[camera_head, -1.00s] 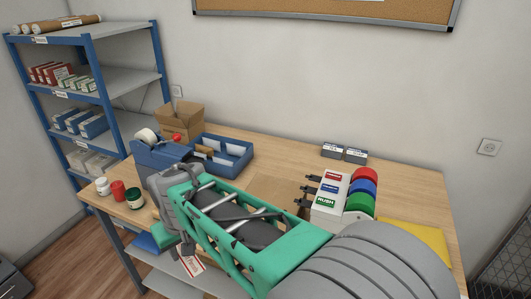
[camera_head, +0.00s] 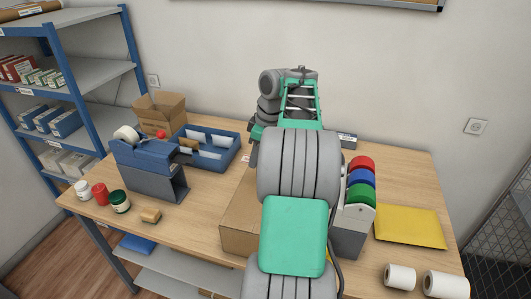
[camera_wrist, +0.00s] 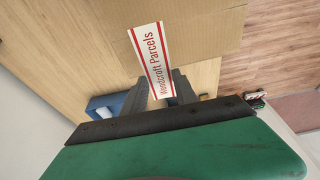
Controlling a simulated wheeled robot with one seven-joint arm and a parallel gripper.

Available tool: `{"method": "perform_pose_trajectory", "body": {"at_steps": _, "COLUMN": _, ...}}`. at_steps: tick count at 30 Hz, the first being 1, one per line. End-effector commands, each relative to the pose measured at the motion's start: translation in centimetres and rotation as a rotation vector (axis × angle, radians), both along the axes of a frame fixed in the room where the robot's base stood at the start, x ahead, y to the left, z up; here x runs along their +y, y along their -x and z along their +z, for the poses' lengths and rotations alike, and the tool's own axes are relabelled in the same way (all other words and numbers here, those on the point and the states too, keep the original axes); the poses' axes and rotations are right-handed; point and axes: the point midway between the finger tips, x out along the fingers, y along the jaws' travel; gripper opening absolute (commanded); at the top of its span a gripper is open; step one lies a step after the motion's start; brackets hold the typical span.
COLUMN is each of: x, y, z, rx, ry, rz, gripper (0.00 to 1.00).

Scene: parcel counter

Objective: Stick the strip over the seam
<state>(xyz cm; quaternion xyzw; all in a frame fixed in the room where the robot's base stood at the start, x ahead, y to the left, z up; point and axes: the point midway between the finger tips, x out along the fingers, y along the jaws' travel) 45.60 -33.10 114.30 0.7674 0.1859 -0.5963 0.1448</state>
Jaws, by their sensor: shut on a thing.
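My gripper (camera_wrist: 175,90) is shut on a white strip with red edges (camera_wrist: 152,58), printed "Woodcraft Parcels". The strip sticks out past the fingertips. In the wrist view it lies across the cardboard of the parcel box (camera_wrist: 205,30); I cannot tell whether it touches. In the head view the box (camera_head: 238,225) stands on the table, largely hidden behind my arm. My gripper is mostly hidden there too, with only a small bit of the strip (camera_head: 246,158) showing. I cannot make out the seam.
A blue tape dispenser (camera_head: 145,160) and a blue tray (camera_head: 222,160) stand to the left. A label unit with coloured rolls (camera_head: 361,180) stands close right of my arm. A yellow envelope (camera_head: 410,227) and white rolls (camera_head: 400,277) lie farther right. Jars (camera_head: 100,193) stand front left.

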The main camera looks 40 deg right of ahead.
Motion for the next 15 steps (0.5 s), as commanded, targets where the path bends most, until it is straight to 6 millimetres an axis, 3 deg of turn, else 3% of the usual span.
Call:
{"method": "perform_pose_trajectory", "body": {"at_steps": 1, "x": -1.3, "y": 0.7, "z": -0.1, "rx": 0.000, "ry": -0.001, "rz": 0.009, "gripper": 0.21}}
{"method": "perform_pose_trajectory", "body": {"at_steps": 4, "x": -2.3, "y": 1.5, "z": -0.1, "rx": 0.000, "ry": -0.001, "rz": 0.029, "gripper": 0.21}}
{"method": "perform_pose_trajectory", "body": {"at_steps": 8, "x": -2.5, "y": 1.6, "z": -0.6, "rx": -0.001, "ry": 0.001, "rz": 0.034, "gripper": 0.21}}
{"method": "perform_pose_trajectory", "body": {"at_steps": 15, "x": -2.4, "y": 1.5, "z": -3.6, "rx": -0.001, "ry": 0.001, "rz": 0.033, "gripper": 0.21}}
